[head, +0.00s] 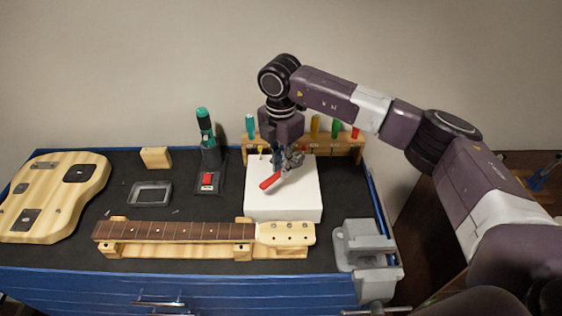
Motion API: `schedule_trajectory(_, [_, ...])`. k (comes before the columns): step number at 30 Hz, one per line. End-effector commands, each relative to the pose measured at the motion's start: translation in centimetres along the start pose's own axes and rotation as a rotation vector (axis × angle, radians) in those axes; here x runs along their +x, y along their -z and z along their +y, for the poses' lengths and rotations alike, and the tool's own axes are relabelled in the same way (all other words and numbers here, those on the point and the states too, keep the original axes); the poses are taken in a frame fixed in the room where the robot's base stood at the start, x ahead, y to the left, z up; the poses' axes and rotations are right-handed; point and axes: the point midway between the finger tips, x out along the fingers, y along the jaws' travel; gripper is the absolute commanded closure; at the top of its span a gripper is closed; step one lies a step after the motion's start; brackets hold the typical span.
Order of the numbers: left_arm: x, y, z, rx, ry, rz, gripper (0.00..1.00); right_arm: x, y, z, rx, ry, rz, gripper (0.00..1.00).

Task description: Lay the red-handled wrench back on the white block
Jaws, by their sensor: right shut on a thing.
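The red-handled wrench (270,181) is at the white block (284,204), its red handle pointing down and to the left. My right gripper (285,162) points down over the block and is shut on the wrench near its metal end. The fingers hide part of the wrench. I cannot tell whether the wrench touches the block's top or hangs just above it. The block's front and right top areas are bare. My left gripper is not in view.
Behind the block stands a wooden rack (345,148) with several colored-handle tools. A guitar neck (180,231) lies on wooden supports in front. A grey vise (363,244) is at right. A green-and-black tool (206,135) stands left of the block.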

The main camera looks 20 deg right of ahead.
Motion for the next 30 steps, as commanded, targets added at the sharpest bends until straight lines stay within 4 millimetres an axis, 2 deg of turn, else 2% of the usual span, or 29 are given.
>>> schedule_trajectory(1, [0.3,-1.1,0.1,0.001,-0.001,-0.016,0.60,0.6,0.0,0.0,0.000,0.001,0.000,1.00])
schedule_trajectory(3, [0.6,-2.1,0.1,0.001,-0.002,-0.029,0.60,1.1,0.0,0.0,0.000,0.001,0.000,1.00])
schedule_trajectory(5, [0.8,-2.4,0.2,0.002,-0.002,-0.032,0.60,1.6,0.0,0.0,0.000,0.001,0.000,1.00])
schedule_trajectory(8, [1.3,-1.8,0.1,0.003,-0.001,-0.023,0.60,2.4,0.0,0.0,0.000,0.000,0.000,1.00])
schedule_trajectory(13, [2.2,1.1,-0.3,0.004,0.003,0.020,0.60,3.8,0.0,0.0,-0.001,0.000,0.000,1.00])
schedule_trajectory(16, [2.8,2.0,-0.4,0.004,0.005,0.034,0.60,4.6,0.0,0.0,-0.001,0.000,0.000,1.00])
schedule_trajectory(22, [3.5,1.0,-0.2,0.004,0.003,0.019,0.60,5.6,0.0,0.0,-0.001,0.000,0.000,1.00])
schedule_trajectory(30, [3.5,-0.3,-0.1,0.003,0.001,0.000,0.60,5.6,0.0,0.0,-0.001,-0.001,0.000,1.00])
